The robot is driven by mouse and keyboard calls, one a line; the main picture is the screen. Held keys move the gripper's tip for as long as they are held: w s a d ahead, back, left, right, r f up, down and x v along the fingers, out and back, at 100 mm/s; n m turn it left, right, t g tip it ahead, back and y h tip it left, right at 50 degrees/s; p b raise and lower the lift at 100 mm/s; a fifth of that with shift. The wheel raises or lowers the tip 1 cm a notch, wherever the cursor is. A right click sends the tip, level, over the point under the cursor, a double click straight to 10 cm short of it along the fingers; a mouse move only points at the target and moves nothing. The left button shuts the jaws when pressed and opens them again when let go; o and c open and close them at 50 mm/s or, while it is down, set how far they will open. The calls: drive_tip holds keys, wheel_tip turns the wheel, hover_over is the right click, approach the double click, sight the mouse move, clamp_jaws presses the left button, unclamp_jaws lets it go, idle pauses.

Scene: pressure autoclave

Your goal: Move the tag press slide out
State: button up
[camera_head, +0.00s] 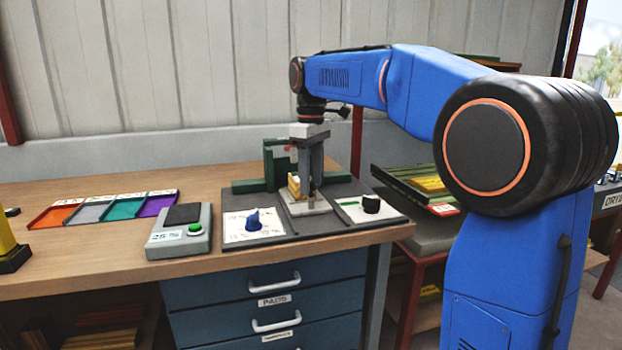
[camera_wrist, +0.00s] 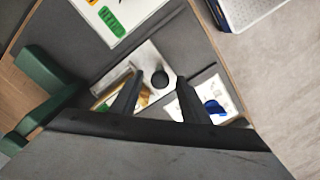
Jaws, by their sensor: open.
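The tag press (camera_head: 278,160) is a green stand on a dark grey base plate on the workbench. Its slide (camera_head: 307,207) is a pale plate at the front of the press, with a yellow piece (camera_head: 294,186) on it. In the wrist view the slide (camera_wrist: 147,57) carries a dark round knob (camera_wrist: 160,78). My gripper (camera_head: 309,198) points down over the slide.
A blue knob (camera_head: 253,220) on a white panel stands left of the slide, and a black knob (camera_head: 371,203) on another panel stands right. A grey device with a green button (camera_head: 195,229) and coloured trays (camera_head: 104,209) lie further left. The bench's front edge is close.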

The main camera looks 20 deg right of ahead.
drive_tip(key=shift+c, duration=0.4)
clamp_jaws()
drive_tip(key=s, duration=1.2)
drive_tip(key=shift+s, duration=0.2)
drive_tip(key=shift+o, duration=0.4)
unclamp_jaws()
drive_tip(key=shift+s, duration=0.1)
wheel_tip(320, 180, up, 17)
drive_tip(key=shift+r, duration=0.2)
